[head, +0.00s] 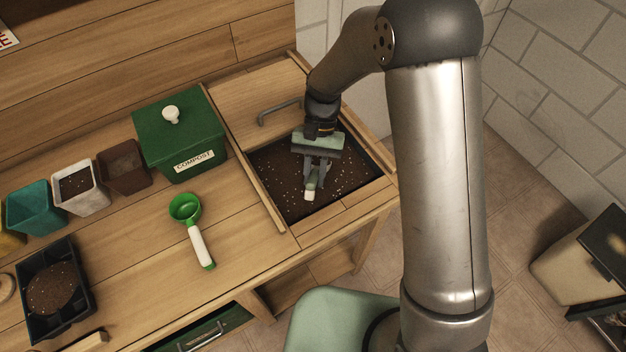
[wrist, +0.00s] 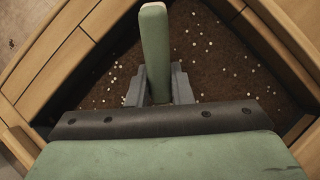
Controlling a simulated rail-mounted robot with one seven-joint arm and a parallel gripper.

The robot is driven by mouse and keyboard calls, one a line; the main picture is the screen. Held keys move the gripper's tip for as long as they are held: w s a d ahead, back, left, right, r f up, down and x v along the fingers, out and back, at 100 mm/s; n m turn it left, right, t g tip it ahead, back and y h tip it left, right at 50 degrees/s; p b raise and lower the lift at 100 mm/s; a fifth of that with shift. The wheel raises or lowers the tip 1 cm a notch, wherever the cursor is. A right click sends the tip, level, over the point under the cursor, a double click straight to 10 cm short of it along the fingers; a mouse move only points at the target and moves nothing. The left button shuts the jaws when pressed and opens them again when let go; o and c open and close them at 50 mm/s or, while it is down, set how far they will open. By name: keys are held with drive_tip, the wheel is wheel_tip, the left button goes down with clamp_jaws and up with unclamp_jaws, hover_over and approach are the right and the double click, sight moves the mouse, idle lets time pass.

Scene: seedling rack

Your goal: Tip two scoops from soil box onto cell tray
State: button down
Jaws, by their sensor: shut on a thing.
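The soil box (head: 371,162) is a dark bin sunk into the right end of the bench, holding brown soil (head: 270,172) with white specks. My gripper (head: 315,182) is down over this soil, shut on a scoop handle (head: 310,194). In the wrist view the green handle (wrist: 154,45) stands up between the fingers (wrist: 159,86). The held scoop's bowl is hidden, so I cannot tell whether it touches or holds soil. The black cell tray (head: 62,248) lies at the far left of the bench, with a round heap of soil (head: 52,288) in it.
A green scoop with a white handle (head: 200,245) lies mid-bench. A green compost box (head: 180,145) stands behind it. Several pots, including a white one (head: 82,200), line the back left. A wooden lid (head: 262,98) with a handle lies behind the soil box.

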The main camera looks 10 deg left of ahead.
sight(312, 179)
drive_tip(key=t+b, duration=0.1)
drive_tip(key=f+t+b, duration=0.1)
drive_tip(key=shift+s+t, duration=0.3)
drive_tip(key=shift+s, duration=0.1)
drive_tip(key=shift+s+r, duration=0.1)
drive_tip(key=shift+r, duration=0.45)
drive_tip(key=shift+s+r+t+p, duration=0.3)
drive_tip(key=shift+r+t, duration=0.15)
drive_tip(key=shift+r, duration=0.4)
drive_tip(key=shift+s+r+t+p, duration=0.2)
drive_tip(key=shift+s+r+t, duration=0.25)
drive_tip(key=shift+r, duration=0.35)
drive_tip(key=shift+s+r+t+p, duration=0.25)
drive_tip(key=shift+r+t, duration=0.25)
drive_tip(key=shift+r, duration=0.35)
drive_tip(key=shift+t, duration=0.7)
drive_tip(key=shift+s+r+p, duration=0.2)
drive_tip(key=shift+s+r, duration=0.05)
drive_tip(key=shift+r, duration=0.4)
drive_tip(key=shift+s+r+p, duration=0.2)
drive_tip(key=shift+r, duration=0.5)
drive_tip(key=shift+s+r+p, duration=0.2)
drive_tip(key=shift+s+r, duration=0.05)
drive_tip(key=shift+r, duration=0.4)
